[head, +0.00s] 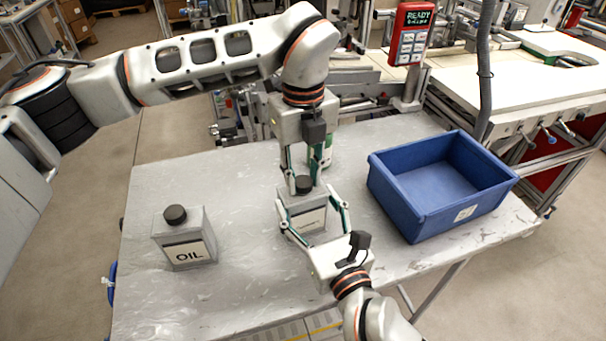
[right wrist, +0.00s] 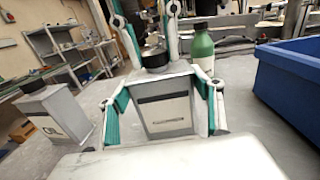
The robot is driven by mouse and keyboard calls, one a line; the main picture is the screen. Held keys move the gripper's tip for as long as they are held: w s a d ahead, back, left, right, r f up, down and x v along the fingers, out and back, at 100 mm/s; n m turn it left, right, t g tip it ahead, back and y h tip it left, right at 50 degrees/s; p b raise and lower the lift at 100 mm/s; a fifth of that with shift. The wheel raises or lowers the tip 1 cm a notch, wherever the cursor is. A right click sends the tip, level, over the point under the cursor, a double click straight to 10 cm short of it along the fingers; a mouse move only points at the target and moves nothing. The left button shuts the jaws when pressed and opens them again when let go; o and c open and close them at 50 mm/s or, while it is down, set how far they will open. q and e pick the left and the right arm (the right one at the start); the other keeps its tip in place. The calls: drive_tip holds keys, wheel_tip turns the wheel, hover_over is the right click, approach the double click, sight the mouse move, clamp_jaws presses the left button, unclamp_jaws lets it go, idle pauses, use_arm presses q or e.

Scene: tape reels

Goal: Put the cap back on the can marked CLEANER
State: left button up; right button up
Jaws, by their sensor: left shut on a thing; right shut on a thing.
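A grey can (head: 306,215) with a label too small to read stands upright on the table. It also shows in the right wrist view (right wrist: 168,110). My right gripper (head: 315,228) is shut on the can's body, one finger on each side. A black cap (right wrist: 155,57) is at the top of the can, between the fingers of my left gripper (head: 300,186), which reaches down from above and is shut on it. The cap looks to be at the can's neck; I cannot tell whether it is seated or threaded.
A second can, marked OIL (head: 187,245), with a black cap, stands at the left. A green bottle (right wrist: 201,50) stands behind the held can. A blue bin (head: 425,213) is at the right. The grey table (head: 250,285) is clear at the front left.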

use_arm(q)
drive_tip(key=m, duration=1.8)
drive_tip(key=o, duration=1.2)
drive_tip(key=shift+r, duration=0.1)
drive_tip(key=shift+r, duration=2.15)
